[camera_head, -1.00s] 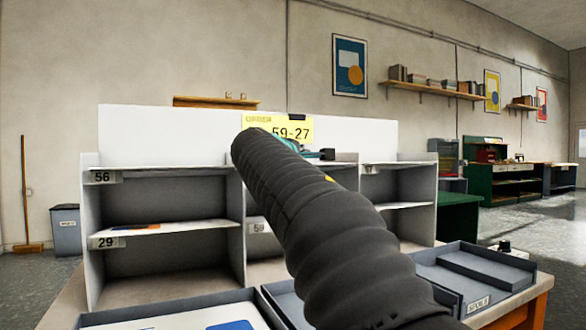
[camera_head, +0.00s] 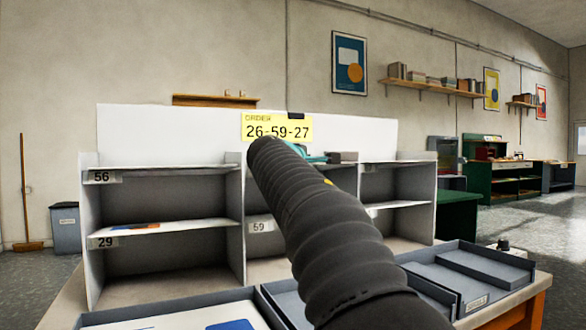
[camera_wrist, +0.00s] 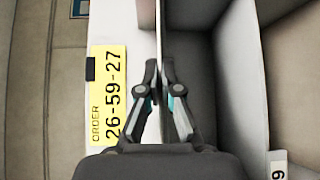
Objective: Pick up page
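In the wrist view, my gripper (camera_wrist: 160,66) has its two dark fingers drawn close together on either side of a thin pale strip (camera_wrist: 160,30). I cannot tell whether this strip is a page or the edge of the upper board, or whether the fingers press on it. In the head view, my arm hides most of the gripper, at the middle column of the sorter (camera_head: 93,230). A white page with orange and blue (camera_head: 165,228) lies on the left shelf labelled 29. A white page with a blue patch (camera_head: 205,318) lies in the front left tray.
A yellow order card (camera_head: 277,128) reading 26-59-27 stands on the white back panel (camera_head: 170,135). Labels 56 and 29 mark the left column, and 59 (camera_head: 260,226) the middle. Grey trays (camera_head: 470,270) cover the table's front.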

